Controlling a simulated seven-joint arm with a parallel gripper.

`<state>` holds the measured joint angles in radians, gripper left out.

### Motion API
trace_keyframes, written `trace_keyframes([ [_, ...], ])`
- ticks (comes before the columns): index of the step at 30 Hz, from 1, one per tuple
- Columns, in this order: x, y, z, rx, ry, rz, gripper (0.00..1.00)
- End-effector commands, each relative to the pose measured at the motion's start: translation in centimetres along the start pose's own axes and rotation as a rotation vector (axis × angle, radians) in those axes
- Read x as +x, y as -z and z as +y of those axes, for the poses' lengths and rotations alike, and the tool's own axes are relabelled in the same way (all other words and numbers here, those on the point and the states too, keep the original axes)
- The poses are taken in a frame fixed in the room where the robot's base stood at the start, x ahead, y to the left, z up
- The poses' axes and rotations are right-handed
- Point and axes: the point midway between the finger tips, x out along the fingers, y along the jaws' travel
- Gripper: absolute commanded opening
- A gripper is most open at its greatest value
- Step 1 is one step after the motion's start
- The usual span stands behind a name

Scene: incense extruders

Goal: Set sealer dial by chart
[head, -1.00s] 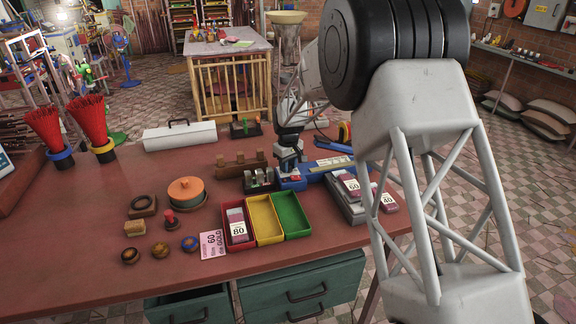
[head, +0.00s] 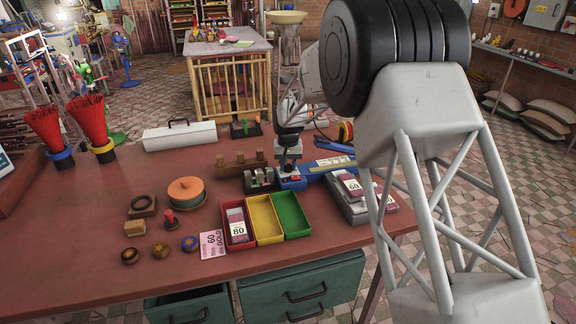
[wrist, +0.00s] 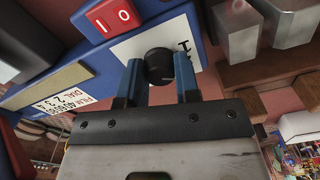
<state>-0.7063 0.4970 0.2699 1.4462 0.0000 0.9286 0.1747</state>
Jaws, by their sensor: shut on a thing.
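The blue sealer (head: 320,170) stands at the right part of the red-brown bench, under my gripper (head: 288,163). In the wrist view, its blue body (wrist: 75,75) carries a red I/O switch (wrist: 113,17) and a small film-and-dial chart (wrist: 72,100), with film numbers over dial numbers 2, 3, 4. The black dial (wrist: 159,62) sits between my blue fingertips (wrist: 160,76), which are shut on it. The dial's scale is mostly hidden; one dark mark shows on the white plate (wrist: 183,45). A pink card (head: 212,244) reading 60 and GOLD lies on the bench.
Red (head: 238,240), yellow (head: 264,228) and green (head: 291,222) trays stand in front of the sealer; the red one holds a pack marked 80. More packs lie on a grey stand (head: 352,207) to the right. A metal-and-black fixture (head: 258,181) is left of the sealer.

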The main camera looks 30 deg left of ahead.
Motion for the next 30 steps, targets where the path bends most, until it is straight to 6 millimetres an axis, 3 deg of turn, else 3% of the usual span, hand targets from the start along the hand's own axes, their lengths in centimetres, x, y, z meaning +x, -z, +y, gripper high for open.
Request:
trace_keyframes([
  [18, -0.03, -0.02, -0.04, 0.559, 0.000, 0.000, 0.06],
  [30, -0.14, 0.02, -0.04, 0.736, 0.001, 0.001, 0.06],
])
